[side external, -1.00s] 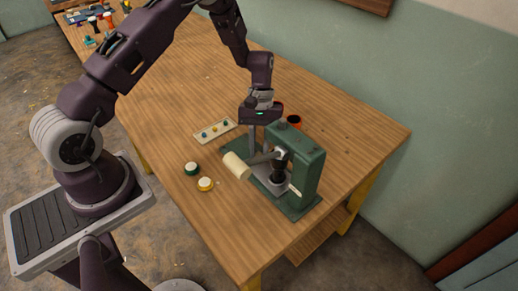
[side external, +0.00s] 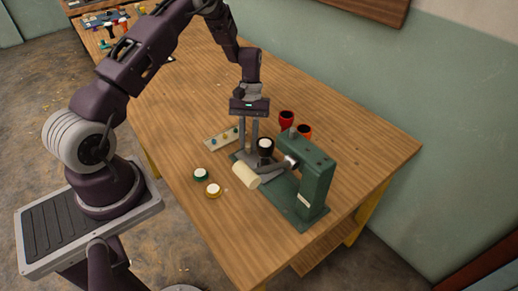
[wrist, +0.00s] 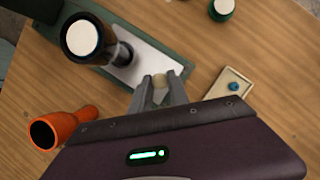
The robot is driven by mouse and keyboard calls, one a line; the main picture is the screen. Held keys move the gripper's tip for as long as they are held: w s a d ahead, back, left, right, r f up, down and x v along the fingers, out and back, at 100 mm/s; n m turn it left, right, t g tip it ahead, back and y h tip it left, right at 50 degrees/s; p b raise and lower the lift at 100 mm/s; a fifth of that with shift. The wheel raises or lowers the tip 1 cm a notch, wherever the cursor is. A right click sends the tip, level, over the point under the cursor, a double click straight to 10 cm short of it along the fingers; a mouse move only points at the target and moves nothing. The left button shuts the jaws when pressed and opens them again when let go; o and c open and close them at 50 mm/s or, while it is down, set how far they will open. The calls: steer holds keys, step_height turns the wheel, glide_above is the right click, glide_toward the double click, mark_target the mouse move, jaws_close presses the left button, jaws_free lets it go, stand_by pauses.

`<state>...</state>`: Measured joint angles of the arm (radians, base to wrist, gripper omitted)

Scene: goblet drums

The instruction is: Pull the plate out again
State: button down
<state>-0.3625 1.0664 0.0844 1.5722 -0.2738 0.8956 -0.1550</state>
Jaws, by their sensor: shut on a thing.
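The pale grey plate (wrist: 148,60) extends out from the green press (side external: 318,180). It carries a dark goblet drum with a white top (side external: 265,146), which also shows in the wrist view (wrist: 83,37). The drum stands upright, clear of the press head, on the gripper side. My gripper (wrist: 160,88) points down at the plate's outer end. Its fingers are shut on a small pale knob (wrist: 168,77) there. The side view shows my gripper (side external: 247,154) just left of the drum. The plate is mostly hidden there.
The press lever's cream handle (side external: 246,175) sticks out in front. A red drum (side external: 286,118) and an orange drum (side external: 304,132) stand behind. A peg tray (side external: 222,138), a green-rimmed piece (side external: 200,174) and a yellow-rimmed piece (side external: 213,190) lie to the left.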

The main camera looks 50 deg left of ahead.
steer(key=shift+a, duration=0.3)
steer(key=c, duration=1.3)
jaws_free()
steer(key=v, duration=0.7)
steer(key=shift+r, duration=0.1)
steer(key=shift+r, duration=2.95)
